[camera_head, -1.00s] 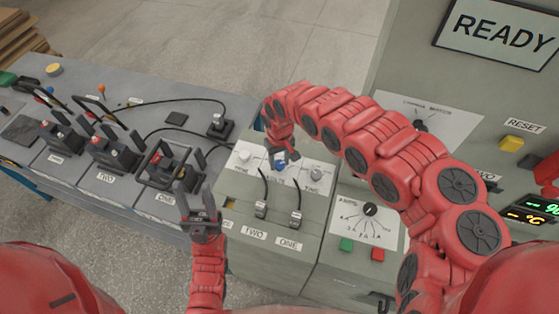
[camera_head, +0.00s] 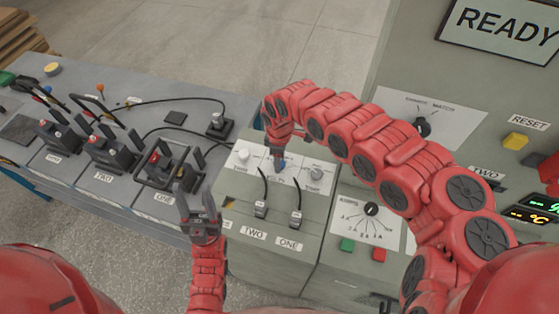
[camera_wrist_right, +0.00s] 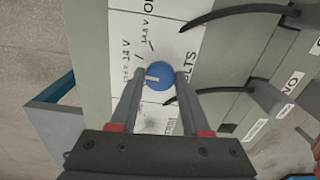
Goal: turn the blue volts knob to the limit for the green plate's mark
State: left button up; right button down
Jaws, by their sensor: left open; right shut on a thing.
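The blue volts knob (camera_wrist_right: 160,79) sits on a white dial plate (camera_wrist_right: 141,22) with printed marks. It has a pale pointer line on its face. My right gripper (camera_wrist_right: 157,84) is shut on the knob, one finger on each side, and reaches down to it from above in the head view (camera_head: 279,160). The knob is partly covered by the fingers in the head view (camera_head: 281,169). My left gripper (camera_head: 195,200) is open and empty, in front of the grey bench. I cannot pick out a green plate.
An amps dial (camera_head: 371,209) and green and red buttons lie right. A screen (camera_head: 499,33) reads READY.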

jog(key=shift+w+n+b, duration=0.1)
jog(key=shift+n+b, duration=0.4)
jog(key=shift+n, duration=1.7)
jog(key=shift+r, duration=0.1)
jog(key=shift+c, duration=1.8)
grip_release()
notch_tip(320, 180, up, 5)
jog(key=shift+r, duration=0.2)
notch_tip(320, 180, up, 12)
jog(key=p, duration=0.9)
